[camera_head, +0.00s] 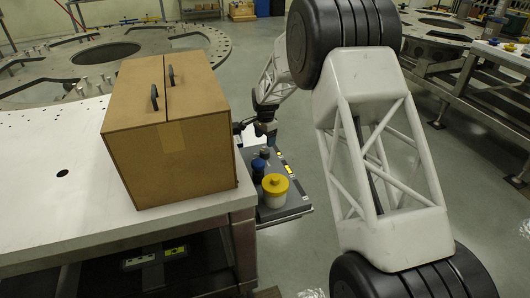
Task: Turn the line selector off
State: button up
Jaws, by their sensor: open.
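A grey panel (293,203) with small yellow and white labels shows beside the cardboard box, partly hidden by it. A dark knob-like part (264,154) and a blue-topped part (258,167) stand on the panel. I cannot tell which part is the line selector or how it is set. My gripper (254,128) is small in view at the panel's far end, beyond these parts and beside the box. It is open, and I see nothing held. Whether it touches anything is unclear.
A white jar with a yellow lid (275,187) stands at the panel's near end. A large brown box (170,135) with black handles stands on the white table (60,215) and blocks part of the view. Open floor lies to the right of the panel.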

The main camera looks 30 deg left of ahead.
aim_at(265, 151)
jog(key=shift+f, duration=3.8)
jog(key=c, duration=0.9)
jog(key=shift+c, duration=0.2)
